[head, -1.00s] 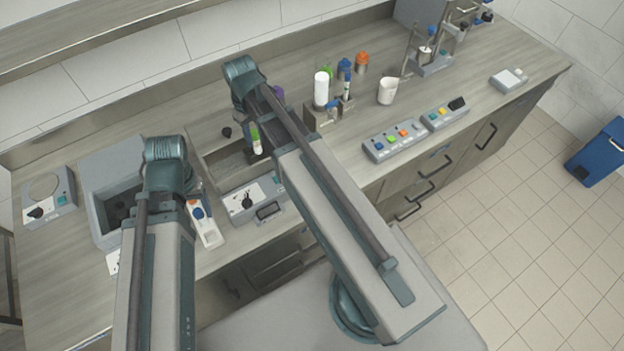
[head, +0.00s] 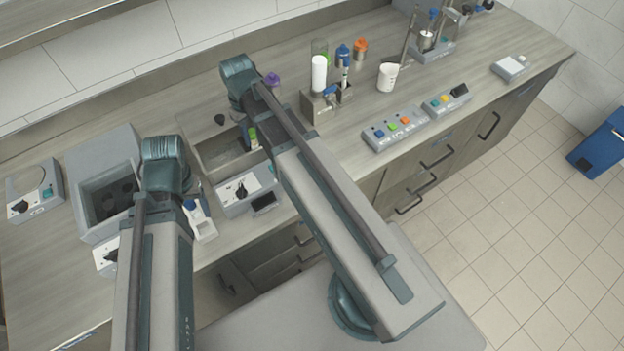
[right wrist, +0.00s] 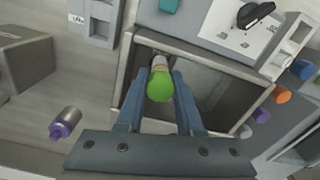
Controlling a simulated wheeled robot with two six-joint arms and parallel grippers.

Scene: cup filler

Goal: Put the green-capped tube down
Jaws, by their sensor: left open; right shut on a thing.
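The green-capped tube (right wrist: 160,85) is in my right gripper (right wrist: 162,80), upright between its two fingers in the right wrist view. In the head view the green cap (head: 253,137) shows beside my right arm. The tube's lower part reaches down into the open metal-walled well (head: 213,158), near one wall. Whether its lower end touches the floor of the well is hidden. My left gripper (head: 192,184) is mostly hidden behind my left arm, above the bench on the left, near a small blue-and-white item (head: 196,212).
A control box with a dial (head: 243,191) stands before the well. A grey box with a dark opening (head: 88,200) is to the left. A purple-capped bottle (right wrist: 66,124) is beside the well. A white cup (head: 388,77) and a button panel (head: 395,132) stand to the right.

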